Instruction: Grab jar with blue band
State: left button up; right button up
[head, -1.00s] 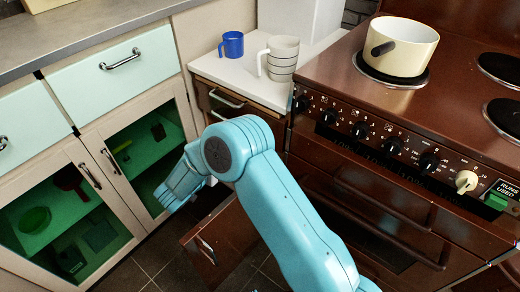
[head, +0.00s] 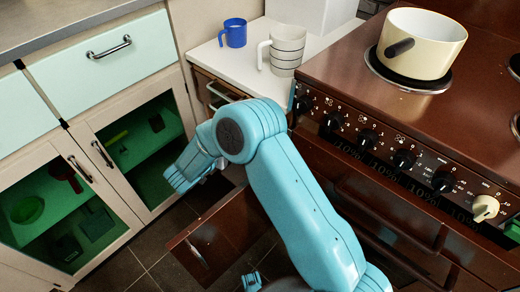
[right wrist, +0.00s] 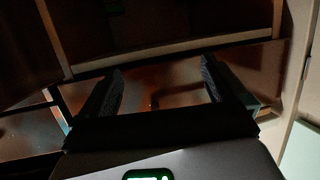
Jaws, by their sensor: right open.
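I cannot make out a jar with a blue band in either view. My right arm comes in from the lower right in the head view and bends in front of the brown cabinet under the white counter. Its gripper is mostly hidden there behind my own arm. In the right wrist view my right gripper (right wrist: 160,90) has its two dark fingers spread wide with nothing between them. A brown panel with a handle (right wrist: 180,92) and a dark cabinet opening lie beyond the fingers. My left gripper is not in view.
A blue mug (head: 234,32) and a grey striped mug (head: 286,48) stand on the white counter (head: 237,64). A cream pot (head: 425,42) sits on the brown stove. A brown cabinet door (head: 222,238) stands open low down. Glass-fronted cabinets (head: 138,150) are at left.

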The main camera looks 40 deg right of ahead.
notch_tip(320, 180, down, 9)
jog(key=b, duration=0.8)
jog(key=b+x, duration=0.4)
jog(key=x, duration=1.1)
jog(key=shift+s+d+f, duration=0.1)
jog(key=shift+d+b, duration=0.3)
jog(key=shift+d, duration=0.05)
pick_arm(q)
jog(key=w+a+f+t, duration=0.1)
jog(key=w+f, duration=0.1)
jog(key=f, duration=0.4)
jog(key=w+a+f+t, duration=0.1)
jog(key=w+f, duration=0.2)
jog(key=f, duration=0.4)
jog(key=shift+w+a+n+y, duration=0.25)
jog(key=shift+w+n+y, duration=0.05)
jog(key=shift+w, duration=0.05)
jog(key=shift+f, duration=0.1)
pick_arm(e)
grip_shut()
